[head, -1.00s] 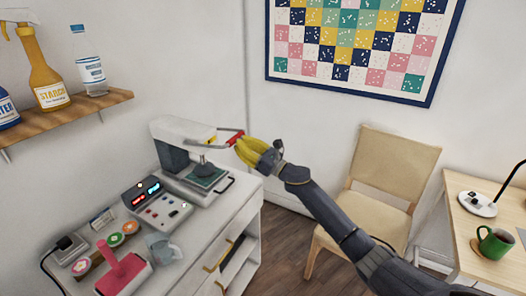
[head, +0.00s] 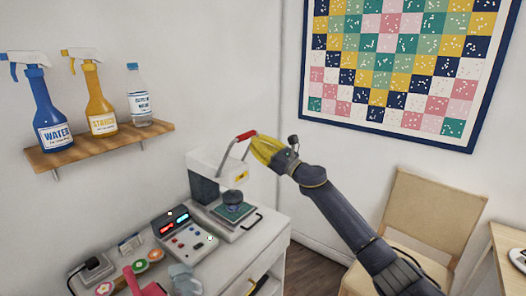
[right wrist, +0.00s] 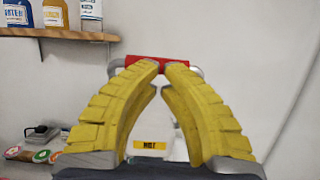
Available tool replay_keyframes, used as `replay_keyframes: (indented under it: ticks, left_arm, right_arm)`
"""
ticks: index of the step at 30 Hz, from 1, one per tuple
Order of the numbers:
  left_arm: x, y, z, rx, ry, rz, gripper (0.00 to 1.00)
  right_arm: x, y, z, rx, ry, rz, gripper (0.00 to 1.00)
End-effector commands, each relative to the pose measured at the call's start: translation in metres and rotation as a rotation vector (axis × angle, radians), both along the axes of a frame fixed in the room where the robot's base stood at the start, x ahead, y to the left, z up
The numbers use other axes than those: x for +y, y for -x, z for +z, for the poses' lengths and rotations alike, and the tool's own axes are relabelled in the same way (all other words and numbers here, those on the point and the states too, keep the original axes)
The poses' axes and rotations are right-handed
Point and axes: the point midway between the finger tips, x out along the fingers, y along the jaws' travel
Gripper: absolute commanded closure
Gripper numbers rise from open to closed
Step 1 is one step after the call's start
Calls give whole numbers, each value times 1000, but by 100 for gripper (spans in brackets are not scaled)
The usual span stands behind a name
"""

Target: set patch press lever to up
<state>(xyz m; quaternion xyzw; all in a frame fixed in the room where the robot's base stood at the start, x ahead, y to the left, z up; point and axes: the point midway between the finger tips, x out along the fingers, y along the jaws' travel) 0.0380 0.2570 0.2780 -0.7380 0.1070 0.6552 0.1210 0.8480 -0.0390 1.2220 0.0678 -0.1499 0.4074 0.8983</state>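The white patch press (head: 210,165) stands on the cabinet's top at the far end, with a grey lower part and a green pad (head: 232,212) under its round head. Its lever (head: 227,155) slants upward from the press and ends in a red grip (head: 246,136). My yellow-fingered right gripper (head: 256,144) is at this red grip. In the right wrist view the fingertips (right wrist: 162,68) come together on the red grip (right wrist: 160,61), which lies across them; the gripper looks shut on it. My left gripper is not in view.
A control box with lit displays (head: 184,235) stands in front of the press. A wooden shelf (head: 100,148) with spray bottles is on the left wall. A chair (head: 430,220) stands at right. The space above the cabinet's front is clear.

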Motion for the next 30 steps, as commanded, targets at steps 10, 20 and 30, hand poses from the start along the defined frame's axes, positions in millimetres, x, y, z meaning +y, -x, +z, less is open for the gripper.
replay_keyframes:
  ticks: [10, 20, 30]
  left_arm:
    - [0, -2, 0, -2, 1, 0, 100]
    - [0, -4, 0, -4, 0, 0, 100]
    - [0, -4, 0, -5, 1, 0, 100]
  right_arm:
    - [6, -6, 7, 0, 0, -1, 100]
    - [7, -6, 8, 0, 0, 0, 100]
    - [0, 5, 3, 0, 1, 7, 100]
